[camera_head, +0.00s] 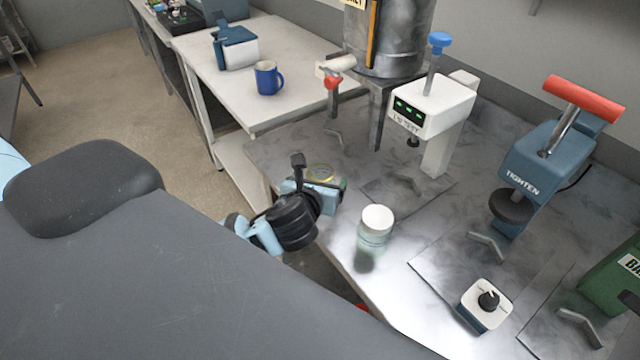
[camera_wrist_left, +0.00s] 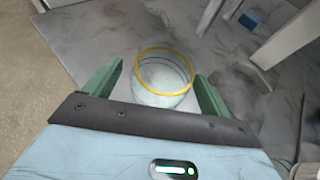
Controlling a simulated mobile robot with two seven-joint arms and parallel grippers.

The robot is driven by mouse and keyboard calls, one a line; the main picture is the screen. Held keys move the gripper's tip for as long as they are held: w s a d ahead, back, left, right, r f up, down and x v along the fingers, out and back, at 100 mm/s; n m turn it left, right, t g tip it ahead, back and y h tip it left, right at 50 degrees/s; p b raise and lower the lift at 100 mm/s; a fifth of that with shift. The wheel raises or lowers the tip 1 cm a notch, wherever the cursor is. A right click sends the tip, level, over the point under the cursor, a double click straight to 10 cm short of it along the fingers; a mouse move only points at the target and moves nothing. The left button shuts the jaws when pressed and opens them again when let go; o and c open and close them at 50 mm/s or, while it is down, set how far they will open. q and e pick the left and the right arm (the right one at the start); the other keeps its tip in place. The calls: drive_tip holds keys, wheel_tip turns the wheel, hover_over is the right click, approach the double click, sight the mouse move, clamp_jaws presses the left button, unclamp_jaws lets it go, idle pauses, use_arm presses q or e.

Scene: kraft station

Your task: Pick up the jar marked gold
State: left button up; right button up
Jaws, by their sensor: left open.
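A glass jar with a gold rim (camera_wrist_left: 165,74) stands between the two fingers of my left gripper (camera_wrist_left: 153,85) in the left wrist view. It looks open at the top and upright. The fingers are open, one on each side of it, with small gaps. In the head view the gold rim (camera_head: 322,171) shows just behind my left gripper (camera_head: 322,188), which hides most of that jar. Another jar with a white lid (camera_head: 376,226) stands on the metal bench to the right. My right gripper is not in view.
The metal bench (camera_head: 400,285) carries a white press with a green display (camera_head: 432,110), a blue machine marked TIGHTEN (camera_head: 548,160) and a small box with a black knob (camera_head: 484,305). A metal tank (camera_head: 392,40) stands behind. A blue mug (camera_head: 268,78) is on the white table.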

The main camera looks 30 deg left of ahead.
sight(324, 163)
use_arm(q)
drive_tip(key=shift+w+a+f, duration=0.1)
drive_tip(key=shift+w, duration=0.25)
drive_tip(key=c, duration=1.1)
drive_tip(key=shift+c, duration=0.2)
drive_tip(key=shift+r, duration=0.35)
wheel_tip(324, 163, up, 3)
drive_tip(key=shift+r, duration=0.15)
drive_tip(key=s+d+r, duration=0.1)
drive_tip(key=s+d, duration=0.7)
drive_tip(key=s, duration=0.5)
drive_tip(key=shift+s+d, duration=0.25)
drive_tip(key=shift+s, duration=0.1)
